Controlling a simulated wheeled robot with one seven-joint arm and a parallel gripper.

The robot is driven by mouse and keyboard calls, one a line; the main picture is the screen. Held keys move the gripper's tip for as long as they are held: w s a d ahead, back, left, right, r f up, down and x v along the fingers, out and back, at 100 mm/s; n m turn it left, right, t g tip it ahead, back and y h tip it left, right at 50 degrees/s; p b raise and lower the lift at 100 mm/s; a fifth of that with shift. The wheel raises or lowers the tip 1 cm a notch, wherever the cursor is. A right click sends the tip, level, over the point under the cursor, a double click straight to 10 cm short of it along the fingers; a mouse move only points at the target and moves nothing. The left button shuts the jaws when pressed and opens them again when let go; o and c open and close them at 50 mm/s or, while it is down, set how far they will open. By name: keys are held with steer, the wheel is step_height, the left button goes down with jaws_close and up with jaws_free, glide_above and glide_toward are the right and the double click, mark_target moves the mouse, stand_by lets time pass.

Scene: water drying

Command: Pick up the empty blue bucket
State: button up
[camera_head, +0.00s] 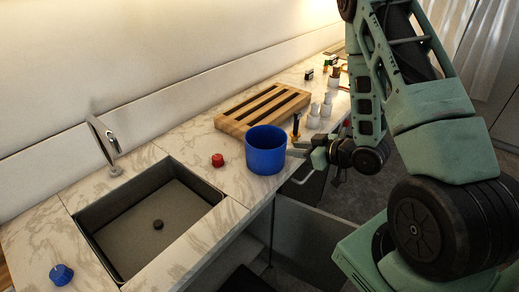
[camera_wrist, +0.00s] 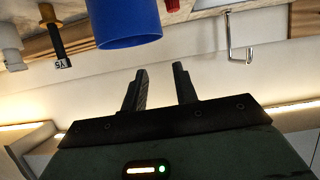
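The blue bucket (camera_head: 266,158) stands upright on the marble counter, close to its front edge and right of the sink. The part of its inside that I can see looks empty. In the wrist view the bucket (camera_wrist: 124,22) is at the top, beyond my fingertips. My gripper (camera_wrist: 160,72) is open, with a clear gap between its two dark fingers and nothing in it. In the head view my gripper (camera_head: 299,149) is just right of the bucket. The fingers appear apart from the bucket in the wrist view.
A dark sink (camera_head: 152,226) is at the left. A red object (camera_head: 218,160) stands left of the bucket. A wooden slatted board (camera_head: 262,108) lies behind it. Small white bottles (camera_head: 314,115) and a dark-handled item (camera_head: 296,124) stand to the right. A blue knob-like object (camera_head: 61,274) is at front left.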

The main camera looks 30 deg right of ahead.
steer(key=w+f+b, duration=0.2)
steer(key=b, duration=0.7)
glide_toward(257, 149)
steer(key=w+a, duration=0.1)
steer(key=w, duration=0.4)
steer(key=shift+s+f+b+x, duration=0.1)
steer(key=shift+f+b+x, duration=0.1)
steer(key=shift+x, duration=0.7)
steer(key=shift+s+f+b+x, duration=0.1)
steer(key=shift+f+x, duration=0.05)
steer(key=shift+x, duration=0.7)
steer(key=shift+s+f+b+x, duration=0.1)
steer(key=shift+f+b+x, duration=0.1)
steer(key=shift+x, duration=0.7)
steer(key=shift+a, duration=0.15)
jaws_close()
steer(key=shift+s+f, duration=0.15)
